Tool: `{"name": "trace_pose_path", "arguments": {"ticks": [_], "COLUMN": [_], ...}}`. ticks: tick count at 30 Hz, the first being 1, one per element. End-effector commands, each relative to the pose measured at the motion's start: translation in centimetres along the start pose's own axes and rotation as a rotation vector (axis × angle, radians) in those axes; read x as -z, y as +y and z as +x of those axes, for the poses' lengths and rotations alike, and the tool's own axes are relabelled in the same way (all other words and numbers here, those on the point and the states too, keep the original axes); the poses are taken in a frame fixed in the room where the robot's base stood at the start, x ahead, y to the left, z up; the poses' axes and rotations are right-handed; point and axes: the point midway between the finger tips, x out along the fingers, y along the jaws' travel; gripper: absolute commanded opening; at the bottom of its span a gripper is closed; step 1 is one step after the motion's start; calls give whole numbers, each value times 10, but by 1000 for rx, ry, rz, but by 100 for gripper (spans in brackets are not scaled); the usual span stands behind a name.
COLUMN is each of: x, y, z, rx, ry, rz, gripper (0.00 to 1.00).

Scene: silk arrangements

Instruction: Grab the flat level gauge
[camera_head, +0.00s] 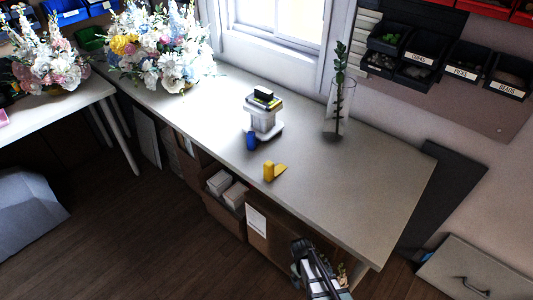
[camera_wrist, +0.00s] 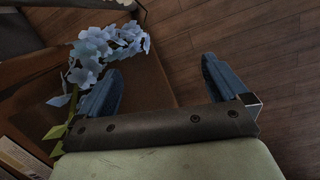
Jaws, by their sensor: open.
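I cannot tell for sure which item is the flat level gauge. A white stand (camera_head: 263,118) farther back carries a small dark and yellow item (camera_head: 264,97) on top. A small blue object (camera_head: 251,141) stands in front of the stand. My gripper (camera_head: 299,245) is low at the front of the table, below and apart from these things. In the wrist view its two blue fingers (camera_wrist: 160,68) are spread, with nothing between them.
The grey table (camera_head: 365,180) has clear room at its right end. A glass vase with a green stem (camera_head: 338,105) stands at the back. Flower arrangements (camera_head: 160,45) fill the far left. Cardboard boxes (camera_head: 224,205) sit under the table. Blue flowers (camera_wrist: 105,45) are close to my left finger in the wrist view.

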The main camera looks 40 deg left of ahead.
Motion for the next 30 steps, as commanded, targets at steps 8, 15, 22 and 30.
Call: {"name": "trace_pose_path", "arguments": {"ticks": [8,15,22,30], "x": [102,196,286,360], "y": [-49,-105,-140,-132], "z": [-47,-110,-202,-309], "rx": [-107,-205,-315,-417], "ry": [162,322,460,535], "rz": [-216,-420,-594,-694], "gripper": [100,100,100,100]}}
